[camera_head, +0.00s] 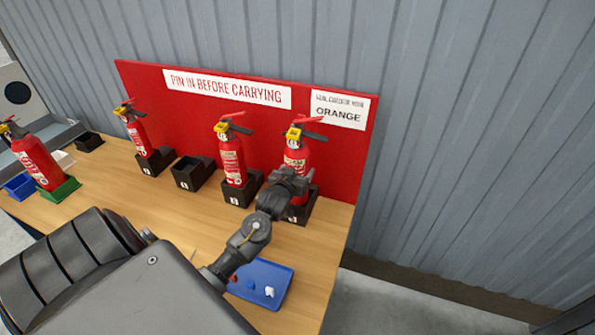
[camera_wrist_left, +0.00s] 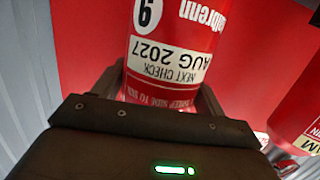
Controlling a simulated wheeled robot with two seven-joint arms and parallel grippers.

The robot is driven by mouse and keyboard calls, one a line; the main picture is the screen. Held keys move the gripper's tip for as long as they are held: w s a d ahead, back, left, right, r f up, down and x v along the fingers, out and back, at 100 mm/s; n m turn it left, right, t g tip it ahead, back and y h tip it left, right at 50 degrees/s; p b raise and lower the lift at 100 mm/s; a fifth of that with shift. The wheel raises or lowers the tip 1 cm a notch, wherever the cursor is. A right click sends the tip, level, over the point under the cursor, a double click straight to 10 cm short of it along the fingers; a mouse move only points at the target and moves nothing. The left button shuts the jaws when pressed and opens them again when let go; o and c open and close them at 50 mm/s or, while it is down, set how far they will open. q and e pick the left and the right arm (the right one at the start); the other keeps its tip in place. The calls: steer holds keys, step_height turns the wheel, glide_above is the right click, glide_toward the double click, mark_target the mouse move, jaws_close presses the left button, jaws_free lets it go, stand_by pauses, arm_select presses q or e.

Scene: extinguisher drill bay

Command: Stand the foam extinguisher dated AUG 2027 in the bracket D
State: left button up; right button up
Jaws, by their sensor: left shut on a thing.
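A red extinguisher (camera_head: 298,157) with a yellow tag and black hose stands upright at the rightmost black bracket (camera_head: 305,213), at the right end of the red board. Its label in the left wrist view (camera_wrist_left: 170,50) reads upside down NEXT CHECK AUG 2027. My left gripper (camera_head: 290,183) is shut around its lower body and hides part of it. I cannot tell whether its base is fully seated. The bracket's letter is too small to read. My right gripper is not in view.
Another extinguisher (camera_head: 233,160) stands in the bracket to the left; an empty bracket (camera_head: 193,174) and another filled one (camera_head: 155,162) follow. A red extinguisher (camera_head: 36,160) stands in a green tray (camera_head: 66,190) far left. A blue tray (camera_head: 262,270) with small items lies in front.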

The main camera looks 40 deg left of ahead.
arm_select(q)
steer(key=shift+f+b, duration=0.7)
steer(key=shift+f, duration=0.45)
stand_by(0.8)
stand_by(0.3)
steer(key=o, duration=1.5)
steer(key=shift+o, duration=0.3)
steer(key=shift+s+f, duration=0.15)
steer(key=shift+f, duration=0.35)
steer(key=b+v, duration=0.2)
steer(key=v, duration=0.9)
steer(key=shift+r, duration=0.3)
